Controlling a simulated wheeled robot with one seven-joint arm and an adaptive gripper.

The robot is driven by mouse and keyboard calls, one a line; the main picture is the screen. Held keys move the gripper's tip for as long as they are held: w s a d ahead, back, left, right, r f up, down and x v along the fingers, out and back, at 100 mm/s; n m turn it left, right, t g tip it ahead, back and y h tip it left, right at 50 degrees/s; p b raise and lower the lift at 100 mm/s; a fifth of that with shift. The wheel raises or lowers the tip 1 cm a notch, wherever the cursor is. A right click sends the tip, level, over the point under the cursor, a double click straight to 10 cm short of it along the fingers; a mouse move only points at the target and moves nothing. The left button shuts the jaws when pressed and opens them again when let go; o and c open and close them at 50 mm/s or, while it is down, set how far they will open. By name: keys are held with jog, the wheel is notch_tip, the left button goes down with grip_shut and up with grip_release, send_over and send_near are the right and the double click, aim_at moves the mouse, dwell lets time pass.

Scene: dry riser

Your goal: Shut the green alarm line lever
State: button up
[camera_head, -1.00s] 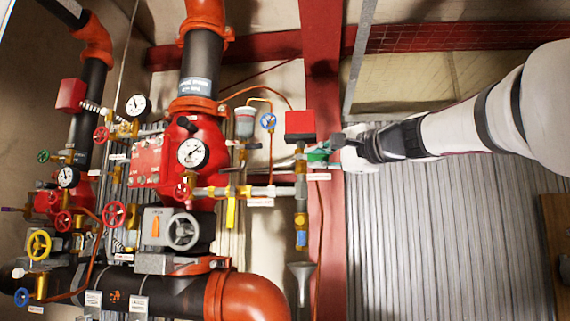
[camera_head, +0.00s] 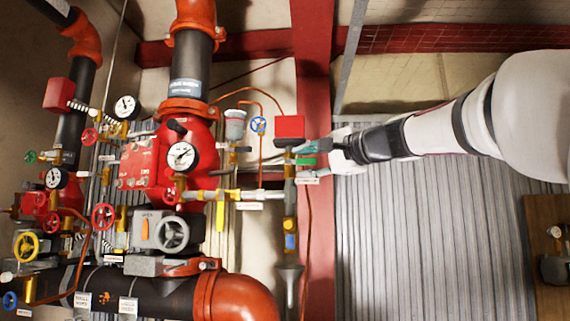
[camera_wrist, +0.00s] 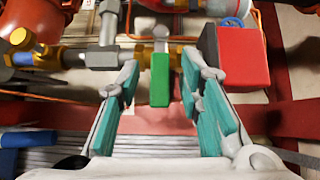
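The green lever (camera_wrist: 160,80) sits between the two teal-padded fingers of my gripper (camera_wrist: 160,74) in the wrist view, with its free end pointing toward my palm. Gaps show on both sides of it, so the fingers are open around it and do not clamp it. In the head view the green lever (camera_head: 308,162) shows just below a red box, and my gripper (camera_head: 312,160) reaches it from the right, one finger above and one below. The lever's pivot meets a brass and grey fitting (camera_wrist: 158,52).
The red box (camera_wrist: 242,57) is close to the right finger in the wrist view. A yellow lever (camera_head: 220,214) and a pressure gauge (camera_head: 183,157) are to the left in the head view. A red post (camera_head: 313,90) stands behind. Ribbed grey panelling (camera_head: 420,240) lies below my arm.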

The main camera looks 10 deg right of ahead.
jog(key=v, duration=1.2)
jog(key=shift+f, duration=0.1)
